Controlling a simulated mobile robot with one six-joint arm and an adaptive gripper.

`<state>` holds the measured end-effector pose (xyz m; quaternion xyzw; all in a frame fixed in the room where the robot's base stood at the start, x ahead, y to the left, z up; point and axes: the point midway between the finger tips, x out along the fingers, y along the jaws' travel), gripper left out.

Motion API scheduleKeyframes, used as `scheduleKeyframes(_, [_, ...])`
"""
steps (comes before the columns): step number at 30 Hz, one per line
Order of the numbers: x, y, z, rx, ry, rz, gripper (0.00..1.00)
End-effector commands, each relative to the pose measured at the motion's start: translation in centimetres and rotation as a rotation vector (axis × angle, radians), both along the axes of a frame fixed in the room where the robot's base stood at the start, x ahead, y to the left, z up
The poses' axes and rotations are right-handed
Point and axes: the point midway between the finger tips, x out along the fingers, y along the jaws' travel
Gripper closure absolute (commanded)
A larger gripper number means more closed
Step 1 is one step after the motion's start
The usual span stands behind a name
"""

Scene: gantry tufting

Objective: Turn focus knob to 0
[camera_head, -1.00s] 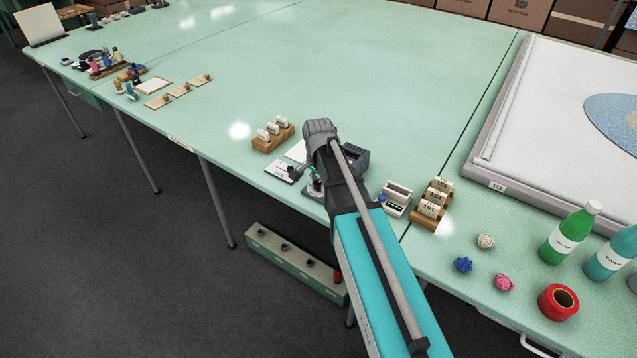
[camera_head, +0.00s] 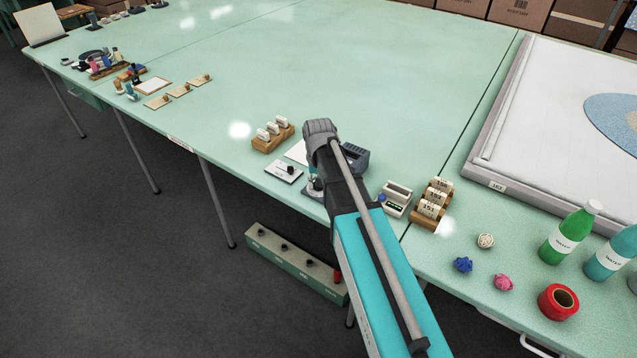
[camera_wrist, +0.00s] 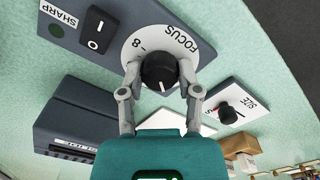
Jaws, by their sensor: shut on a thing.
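The focus knob (camera_wrist: 158,72) is black and round with a white pointer line. It sits on a white dial (camera_wrist: 185,32) marked FOCUS, with an 8 showing at upper left. The pointer line faces the bottom of the wrist view, towards my gripper's body; no number shows beside it. My gripper (camera_wrist: 163,80) has one finger on each side of the knob and is shut on it. In the head view my arm hides the knob, and only part of my gripper shows beside the arm.
A rocker switch (camera_wrist: 97,31) and a SHARP label (camera_wrist: 58,14) share the knob's grey panel. A SIZE plate (camera_wrist: 236,107) with its own black knob stands close by. A wooden rack (camera_head: 272,137) of tags and a small meter (camera_head: 396,199) flank my arm.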

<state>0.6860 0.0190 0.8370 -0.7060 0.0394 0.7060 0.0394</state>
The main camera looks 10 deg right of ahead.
Motion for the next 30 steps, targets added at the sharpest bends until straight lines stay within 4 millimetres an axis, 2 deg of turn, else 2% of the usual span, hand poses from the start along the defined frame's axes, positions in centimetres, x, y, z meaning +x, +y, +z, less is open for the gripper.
scheduleKeyframes(21, [0.09,0.03,0.01,0.0,-0.002,0.666,1.0])
scheduleKeyframes(30, [0.1,0.03,0.01,0.0,-0.002,0.839,1.0])
